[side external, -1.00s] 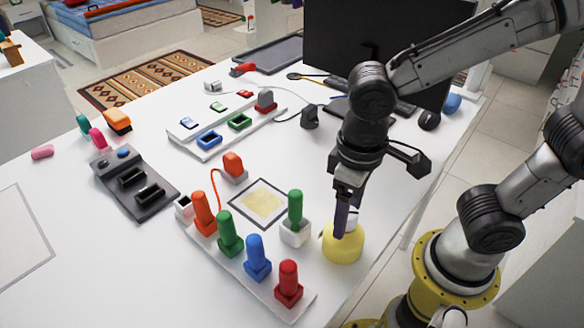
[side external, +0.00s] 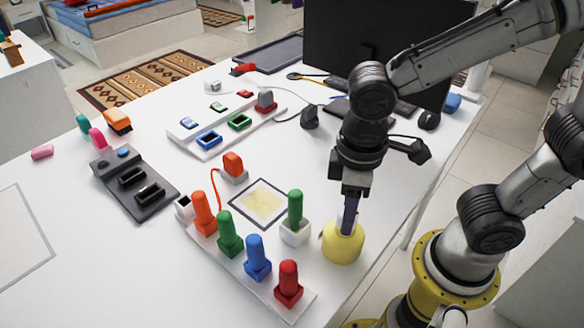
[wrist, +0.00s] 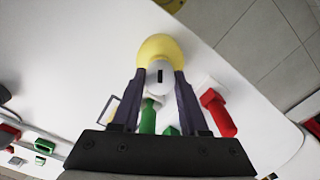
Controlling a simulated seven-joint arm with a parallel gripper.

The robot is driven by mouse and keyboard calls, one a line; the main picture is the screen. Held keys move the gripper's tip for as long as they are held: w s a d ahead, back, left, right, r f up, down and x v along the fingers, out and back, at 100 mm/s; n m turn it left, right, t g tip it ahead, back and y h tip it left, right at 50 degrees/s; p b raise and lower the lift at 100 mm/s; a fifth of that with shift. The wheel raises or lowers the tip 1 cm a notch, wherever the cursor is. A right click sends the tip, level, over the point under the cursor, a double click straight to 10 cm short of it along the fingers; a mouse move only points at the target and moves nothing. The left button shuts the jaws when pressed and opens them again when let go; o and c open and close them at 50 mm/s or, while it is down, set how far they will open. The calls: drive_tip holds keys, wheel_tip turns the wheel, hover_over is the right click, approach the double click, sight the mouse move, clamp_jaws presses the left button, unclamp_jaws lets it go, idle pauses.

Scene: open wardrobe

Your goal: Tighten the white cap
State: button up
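The yellow bottle (side external: 343,246) stands upright near the table's front right edge; the wrist view shows its rounded yellow body (wrist: 158,46) too. The white cap (wrist: 159,76), with a dark slot in its top, sits on it between my fingers. In the side view the cap is hidden behind the fingers. My gripper (side external: 349,228) points down over the bottle. In the wrist view its two dark purple fingers (wrist: 160,73) flank the cap closely on both sides and appear shut on it.
A white block with a green peg (side external: 295,222) stands just left of the bottle. A white strip with orange, green, blue and red pegs (side external: 257,257) lies further left. A framed yellow pad (side external: 259,203) lies behind. The table edge is close on the right.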

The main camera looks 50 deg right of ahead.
clamp_jaws()
drive_tip(key=m, duration=0.7)
drive_tip(key=shift+m, duration=0.3)
drive_tip(key=m, duration=0.4)
drive_tip(key=shift+m, duration=0.4)
drive_tip(key=m, duration=0.5)
drive_tip(key=o, duration=0.9)
unclamp_jaws()
drive_tip(key=shift+c, duration=0.3)
